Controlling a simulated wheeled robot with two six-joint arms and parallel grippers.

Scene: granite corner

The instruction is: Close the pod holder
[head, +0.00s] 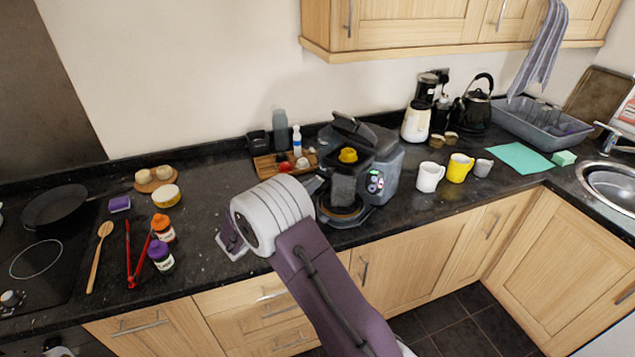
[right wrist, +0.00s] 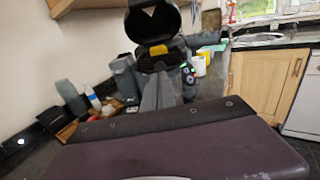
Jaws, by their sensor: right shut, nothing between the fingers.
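The dark grey coffee machine (head: 385,165) stands on the granite counter. Its pod holder lid (head: 353,128) is raised, and a yellow pod (head: 348,155) shows in the opening below it. The right wrist view shows the raised lid (right wrist: 152,25) and the yellow pod (right wrist: 158,50) straight ahead. My right gripper (head: 316,184) is shut and empty, at the left front side of the machine, lower than the lid. Its fingers (right wrist: 163,88) point toward the machine; whether they touch it I cannot tell. My left gripper is not in view.
A wooden tray (head: 266,166) with bottles stands left of the machine. A white mug (head: 430,176) and a yellow mug (head: 459,168) stand to its right. Wall cabinets (head: 430,22) hang above.

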